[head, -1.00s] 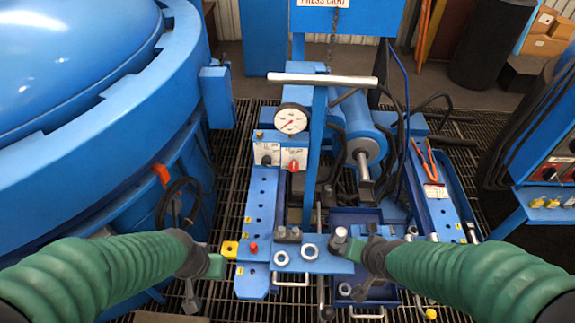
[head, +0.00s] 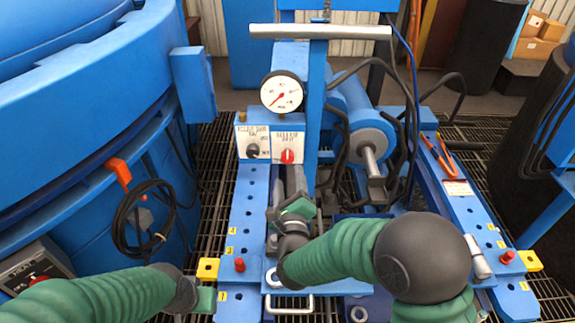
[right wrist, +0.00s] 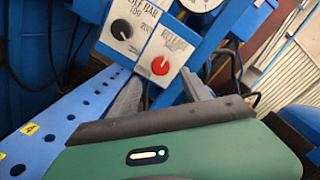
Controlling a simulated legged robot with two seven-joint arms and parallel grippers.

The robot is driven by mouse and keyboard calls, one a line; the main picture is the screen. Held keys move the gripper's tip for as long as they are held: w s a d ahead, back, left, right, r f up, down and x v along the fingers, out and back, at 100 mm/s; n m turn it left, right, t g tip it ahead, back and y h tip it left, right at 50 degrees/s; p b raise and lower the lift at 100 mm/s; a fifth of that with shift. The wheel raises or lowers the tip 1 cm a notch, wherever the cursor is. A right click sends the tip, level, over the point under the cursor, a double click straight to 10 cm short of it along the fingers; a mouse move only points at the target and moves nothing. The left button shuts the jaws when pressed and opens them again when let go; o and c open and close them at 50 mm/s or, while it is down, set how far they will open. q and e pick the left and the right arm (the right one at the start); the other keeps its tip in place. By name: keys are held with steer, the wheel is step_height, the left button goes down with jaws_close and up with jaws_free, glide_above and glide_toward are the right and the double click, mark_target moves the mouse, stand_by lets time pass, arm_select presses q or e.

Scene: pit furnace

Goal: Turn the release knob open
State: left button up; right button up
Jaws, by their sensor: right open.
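The release knob (head: 288,156) is red and sits on a white plate labelled RELEASE, on the blue press cart's control box below a round gauge. It also shows in the right wrist view (right wrist: 160,66), in line with the gap between my right gripper's fingers. My right gripper (head: 289,176) is open and empty, its grey fingers pointing at the box just short of the knob. Its fingers also show in the right wrist view (right wrist: 163,88). My left gripper (head: 203,300) is low at the left, its fingers not clear.
A dark knob (head: 252,150) sits left of the release knob on the same box. A cylinder (head: 370,140) with hoses stands to the right. A large blue furnace vessel (head: 70,100) fills the left.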

mark_target(287, 161)
steer(key=w, duration=0.3)
steer(key=w+b, duration=0.1)
steer(key=w, duration=0.3)
steer(key=shift+w+a, duration=0.2)
steer(key=shift+w, duration=0.05)
steer(key=shift+f, duration=0.1)
jaws_close()
